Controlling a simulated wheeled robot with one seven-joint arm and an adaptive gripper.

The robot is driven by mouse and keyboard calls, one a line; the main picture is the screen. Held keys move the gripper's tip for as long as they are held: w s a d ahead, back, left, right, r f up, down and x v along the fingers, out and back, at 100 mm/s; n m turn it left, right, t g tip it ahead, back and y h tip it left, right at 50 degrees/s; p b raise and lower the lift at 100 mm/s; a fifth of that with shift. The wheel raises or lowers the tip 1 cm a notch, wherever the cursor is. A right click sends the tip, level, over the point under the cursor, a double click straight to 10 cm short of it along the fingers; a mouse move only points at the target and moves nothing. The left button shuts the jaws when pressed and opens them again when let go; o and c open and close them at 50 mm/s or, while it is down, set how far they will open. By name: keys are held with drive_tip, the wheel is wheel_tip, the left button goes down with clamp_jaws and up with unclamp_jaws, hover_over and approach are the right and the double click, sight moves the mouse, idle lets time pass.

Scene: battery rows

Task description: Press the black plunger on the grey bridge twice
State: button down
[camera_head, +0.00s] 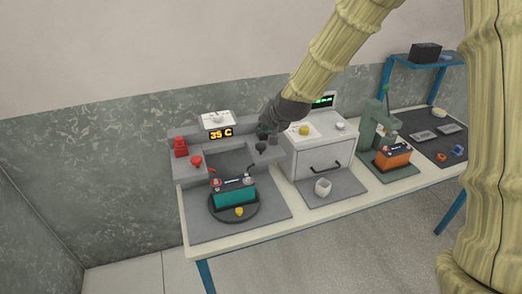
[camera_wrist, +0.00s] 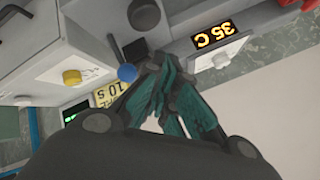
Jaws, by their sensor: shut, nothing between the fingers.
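The grey bridge (camera_head: 235,140) stands at the back left of the bench, with an orange 35 C display (camera_head: 221,133). The black plunger (camera_head: 261,146) sits on its right arm; it looks like the round black cap (camera_wrist: 143,14) at the top of the wrist view. A red plunger (camera_head: 197,160) is on the left arm. My gripper (camera_head: 264,131) is shut and empty, above and behind the black plunger in the head view. In the wrist view its fingertips (camera_wrist: 166,62) are together, apart from the cap. A dark block (camera_wrist: 136,50) is between them.
A teal battery (camera_head: 235,196) sits on a round black plate before the bridge. Further right are a green press (camera_head: 376,125) and orange battery (camera_head: 393,157).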

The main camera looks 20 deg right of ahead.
sight(264, 144)
drive_tip(key=shift+f+b, duration=0.5)
drive_tip(key=shift+f, duration=0.85)
drive_tip(key=shift+f, duration=0.15)
idle(0.3)
drive_tip(key=shift+f, duration=0.25)
drive_tip(key=shift+f+b, duration=0.75)
drive_tip(key=shift+f, duration=0.25)
idle(1.6)
drive_tip(key=shift+r, duration=0.15)
drive_tip(key=shift+r+p, duration=1)
drive_tip(key=shift+r, duration=0.3)
drive_tip(key=shift+r, duration=0.1)
drive_tip(key=shift+r+p, duration=1.7)
drive_tip(key=shift+r, duration=0.7)
